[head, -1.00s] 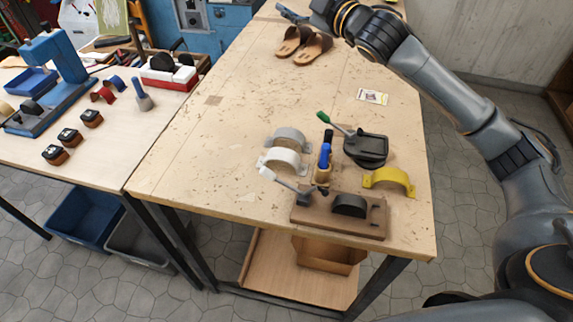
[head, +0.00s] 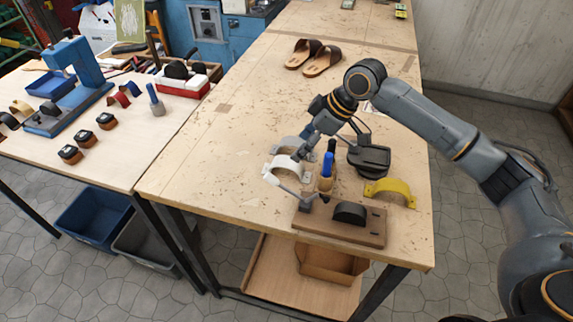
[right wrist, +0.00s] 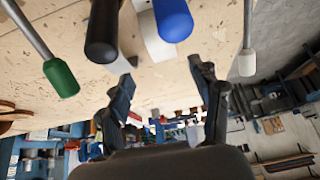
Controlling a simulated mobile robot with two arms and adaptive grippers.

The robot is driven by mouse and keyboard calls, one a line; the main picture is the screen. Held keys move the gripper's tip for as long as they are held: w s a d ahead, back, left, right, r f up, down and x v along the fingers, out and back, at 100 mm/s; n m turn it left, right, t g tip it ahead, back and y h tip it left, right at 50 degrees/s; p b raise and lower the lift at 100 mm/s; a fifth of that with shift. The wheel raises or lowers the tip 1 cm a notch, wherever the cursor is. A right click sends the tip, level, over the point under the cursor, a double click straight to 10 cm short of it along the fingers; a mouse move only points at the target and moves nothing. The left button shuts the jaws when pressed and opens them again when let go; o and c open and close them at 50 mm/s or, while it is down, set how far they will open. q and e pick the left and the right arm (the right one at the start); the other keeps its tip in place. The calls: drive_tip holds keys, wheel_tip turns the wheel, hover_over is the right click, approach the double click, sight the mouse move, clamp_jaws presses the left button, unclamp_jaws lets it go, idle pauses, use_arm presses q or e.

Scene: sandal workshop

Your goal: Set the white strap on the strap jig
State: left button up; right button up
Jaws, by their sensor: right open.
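The white strap (head: 284,166), an arched band with flat feet, stands on the near part of the workbench. In the right wrist view a pale band, probably this strap (right wrist: 154,38), shows partly behind a blue handle. The strap jig (head: 340,222) is a brown wooden base with a black half-round form and a white-tipped lever; its form is bare. My right gripper (head: 299,156) is just above and behind the white strap, pointing down. In its wrist view the fingers (right wrist: 163,70) are apart with nothing gripped. My left gripper is out of view.
A grey strap (head: 288,142) stands right behind the white one. Blue- and black-handled tools (head: 327,170) stand upright close to the right. A black device (head: 369,160) and a yellow strap (head: 391,192) are further right. Sandals (head: 314,57) lie at the back; the bench's left middle is clear.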

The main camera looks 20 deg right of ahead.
sight(287, 161)
drive_tip(key=shift+x, duration=0.75)
drive_tip(key=x, duration=0.1)
drive_tip(key=p+x, duration=0.1)
drive_tip(key=x, duration=0.1)
drive_tip(key=p+x, duration=0.1)
drive_tip(key=x, duration=0.1)
drive_tip(key=shift+s+a, duration=0.1)
drive_tip(key=shift+s, duration=0.15)
drive_tip(key=shift+a+f, duration=0.1)
drive_tip(key=shift+f, duration=0.1)
drive_tip(key=c, duration=1)
drive_tip(key=shift+r, duration=0.1)
